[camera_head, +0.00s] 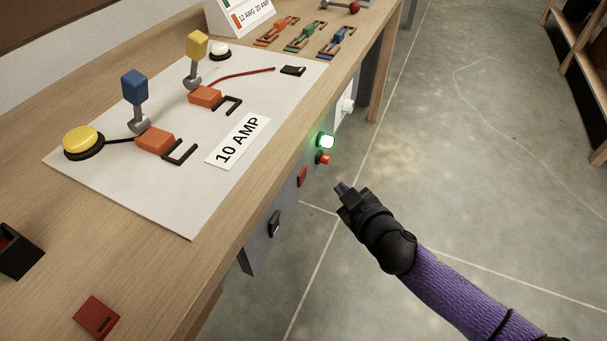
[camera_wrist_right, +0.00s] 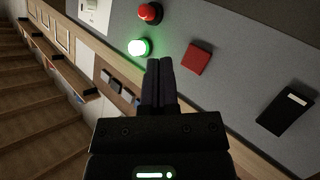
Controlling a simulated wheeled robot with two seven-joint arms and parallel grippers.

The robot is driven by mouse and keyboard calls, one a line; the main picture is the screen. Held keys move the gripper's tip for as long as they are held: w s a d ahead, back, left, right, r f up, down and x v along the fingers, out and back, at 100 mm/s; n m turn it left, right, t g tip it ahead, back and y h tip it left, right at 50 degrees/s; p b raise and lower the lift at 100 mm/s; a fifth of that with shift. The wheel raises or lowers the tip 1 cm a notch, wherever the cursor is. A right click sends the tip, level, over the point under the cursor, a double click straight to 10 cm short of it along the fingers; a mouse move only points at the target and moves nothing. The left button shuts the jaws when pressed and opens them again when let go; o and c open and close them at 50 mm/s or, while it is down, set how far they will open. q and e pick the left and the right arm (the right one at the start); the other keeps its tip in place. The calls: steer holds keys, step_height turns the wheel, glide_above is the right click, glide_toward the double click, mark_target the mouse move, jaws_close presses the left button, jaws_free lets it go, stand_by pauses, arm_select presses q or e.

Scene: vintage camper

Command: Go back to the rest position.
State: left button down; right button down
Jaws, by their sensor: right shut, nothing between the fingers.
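My right gripper (camera_head: 342,188) is shut and empty in the head view, out over the floor just right of the workbench's front panel. In the right wrist view my right gripper (camera_wrist_right: 160,66) has its fingers together, pointing toward the panel. A lit green button (camera_head: 326,141) glows on the panel, with a red button (camera_head: 324,159) just below it. The green button (camera_wrist_right: 139,47) and red button (camera_wrist_right: 149,13) also show in the wrist view. The fingers look apart from both. My left gripper is not in either view.
The wooden bench (camera_head: 245,207) carries a white board (camera_head: 190,205) with two levers, a yellow button (camera_head: 82,141) and a "10 AMP" label (camera_head: 238,141). A red rocker (camera_head: 302,177) and black switch (camera_head: 274,223) sit on the panel (camera_head: 252,252). Open floor (camera_head: 470,160) lies to the right.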

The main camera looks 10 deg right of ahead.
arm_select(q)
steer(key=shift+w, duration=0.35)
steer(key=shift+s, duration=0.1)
